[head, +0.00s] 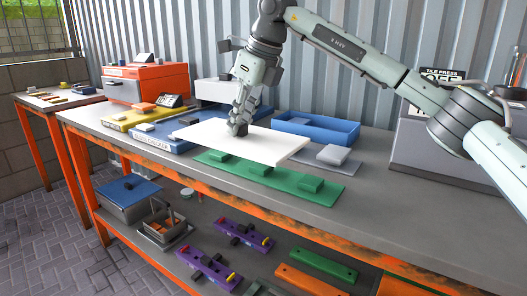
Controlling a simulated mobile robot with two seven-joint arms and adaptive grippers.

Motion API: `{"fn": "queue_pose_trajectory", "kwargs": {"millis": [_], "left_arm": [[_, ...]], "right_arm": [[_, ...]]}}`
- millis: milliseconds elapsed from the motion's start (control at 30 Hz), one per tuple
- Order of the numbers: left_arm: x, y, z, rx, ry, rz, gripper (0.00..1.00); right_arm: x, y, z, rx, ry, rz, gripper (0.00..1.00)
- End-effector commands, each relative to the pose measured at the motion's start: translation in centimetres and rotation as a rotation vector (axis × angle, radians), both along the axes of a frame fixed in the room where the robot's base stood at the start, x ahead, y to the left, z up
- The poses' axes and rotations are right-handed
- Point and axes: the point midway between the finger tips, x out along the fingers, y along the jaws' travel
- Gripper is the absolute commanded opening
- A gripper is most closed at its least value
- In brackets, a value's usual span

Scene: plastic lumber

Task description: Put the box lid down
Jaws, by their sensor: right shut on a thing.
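The box lid (275,146) is a flat white panel in the middle of the head view, over the grey workbench (375,205). My right gripper (237,130) points down and is shut on the lid near its middle. The lid looks roughly level and covers parts of a green board and a blue tray from this angle. I cannot tell whether it touches them. A blue open box (316,131) stands just behind the lid's right side. My left gripper is not in view.
A green board (310,186) with blocks lies in front of the lid. Blue and yellow trays (130,118) lie to the left, with an orange machine (146,80) behind. A grey press (435,150) stands at right. The bench's front right is clear. A lower shelf holds purple pieces (207,270).

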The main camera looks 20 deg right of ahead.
Motion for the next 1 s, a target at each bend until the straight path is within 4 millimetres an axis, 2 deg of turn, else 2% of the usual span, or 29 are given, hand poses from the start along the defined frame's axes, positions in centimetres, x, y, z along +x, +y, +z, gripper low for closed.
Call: {"fn": "queue_pose_trajectory", "kwargs": {"millis": [100, 300, 467, 700, 1000], "left_arm": [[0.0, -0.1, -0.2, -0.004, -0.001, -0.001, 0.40], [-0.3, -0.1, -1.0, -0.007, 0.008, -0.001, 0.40], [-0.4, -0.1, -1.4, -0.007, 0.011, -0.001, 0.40], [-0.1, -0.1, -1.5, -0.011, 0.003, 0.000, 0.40], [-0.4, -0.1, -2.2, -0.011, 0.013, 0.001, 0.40]], "right_arm": [[0.3, -2.7, -1.4, 0.002, 0.000, -0.003, 0.00], [0.7, -5.1, -2.9, 0.002, -0.003, 0.001, 0.00], [0.7, -5.5, -3.8, 0.000, 0.000, 0.003, 0.00], [0.7, -5.5, -7.0, 0.001, -0.001, 0.002, 0.00], [0.7, -5.4, -7.3, 0.001, -0.003, 0.003, 0.00]]}}
